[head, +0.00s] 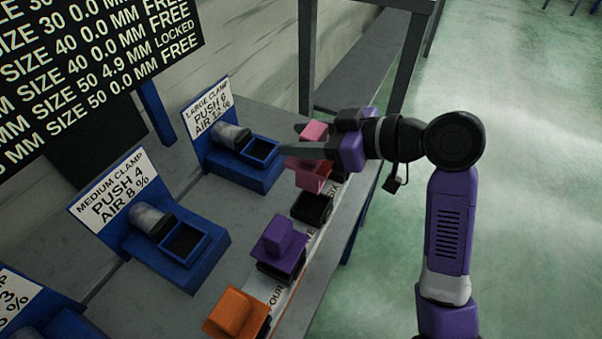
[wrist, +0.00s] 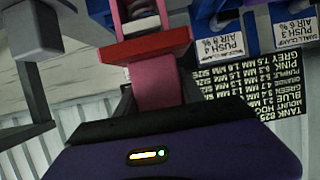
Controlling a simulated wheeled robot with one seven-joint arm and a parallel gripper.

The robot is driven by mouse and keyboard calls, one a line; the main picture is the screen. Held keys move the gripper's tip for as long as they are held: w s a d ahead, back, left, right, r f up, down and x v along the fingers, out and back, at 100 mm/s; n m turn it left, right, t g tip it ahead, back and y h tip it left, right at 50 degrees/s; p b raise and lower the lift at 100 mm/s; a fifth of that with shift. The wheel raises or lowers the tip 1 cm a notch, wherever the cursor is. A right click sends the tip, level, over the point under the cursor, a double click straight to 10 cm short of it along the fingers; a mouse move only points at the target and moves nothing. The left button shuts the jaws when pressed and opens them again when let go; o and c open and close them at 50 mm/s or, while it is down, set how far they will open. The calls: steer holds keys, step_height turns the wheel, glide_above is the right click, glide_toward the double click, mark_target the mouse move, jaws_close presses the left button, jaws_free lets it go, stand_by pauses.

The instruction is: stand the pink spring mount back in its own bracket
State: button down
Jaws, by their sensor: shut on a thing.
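The pink spring mount (head: 313,131) is between the fingers of my gripper (head: 293,139) in the head view, at the far end of the row on the bench. In the wrist view its pink block (wrist: 157,85) runs out from between the fingers to a wider red-pink plate. Pink parts also show below the fingers in the head view. My gripper is shut on the mount. The fingers and arm hide part of the mount and what lies under it, so I cannot tell whether it touches a bracket. A black bracket (head: 312,207) nearby looks empty.
A purple mount (head: 279,239) and an orange mount (head: 237,312) stand nearer in the row. The blue large clamp (head: 262,150) and medium clamp (head: 185,242) stand to the left. A dark frame post (head: 411,50) rises behind. Open floor lies right of the bench.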

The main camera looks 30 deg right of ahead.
mark_target(301, 174)
step_height(301, 174, down, 10)
steer(key=shift+r, duration=0.25)
stand_by(0.4)
steer(key=shift+f, duration=0.2)
steer(key=c, duration=0.7)
jaws_free()
steer(key=shift+r, duration=0.15)
steer(key=b+v, duration=0.1)
steer(key=v, duration=1.1)
steer(key=shift+s+d, duration=0.1)
